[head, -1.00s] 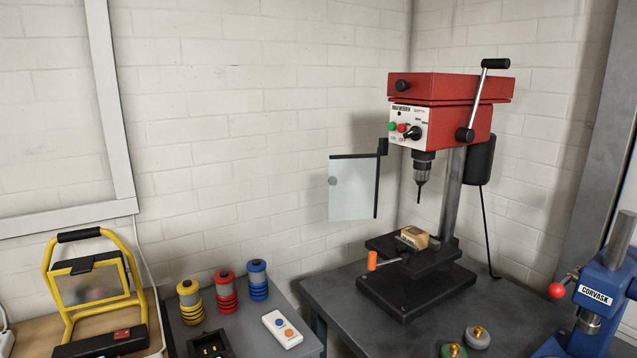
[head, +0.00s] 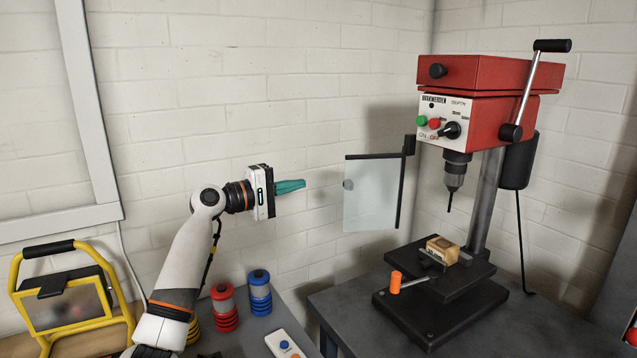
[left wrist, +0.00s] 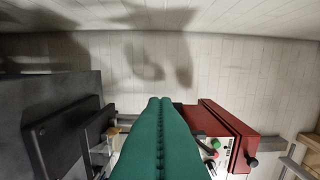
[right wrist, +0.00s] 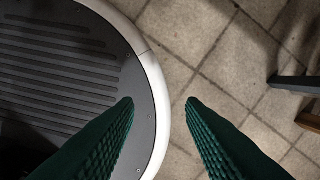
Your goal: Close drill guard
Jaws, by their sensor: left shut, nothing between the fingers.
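The drill guard (head: 371,196) is a clear panel with a dark frame. It hangs from a black hinge at the left of the red drill press (head: 490,85), swung out to the left, away from the chuck (head: 456,172). My left gripper (head: 303,184) is in the air to the left of the guard, apart from it, with its teal fingers shut and empty. The left wrist view shows its closed fingers (left wrist: 160,100) and the red drill head (left wrist: 222,133). My right gripper (right wrist: 160,103) is open and empty above the floor, seen only in the right wrist view.
A wooden block (head: 442,249) sits in the vise on the drill base, with an orange handle (head: 395,282) in front. Red and blue ringed posts (head: 259,290) and a white button box (head: 287,345) are on the left bench. A yellow work lamp (head: 65,300) stands farther left.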

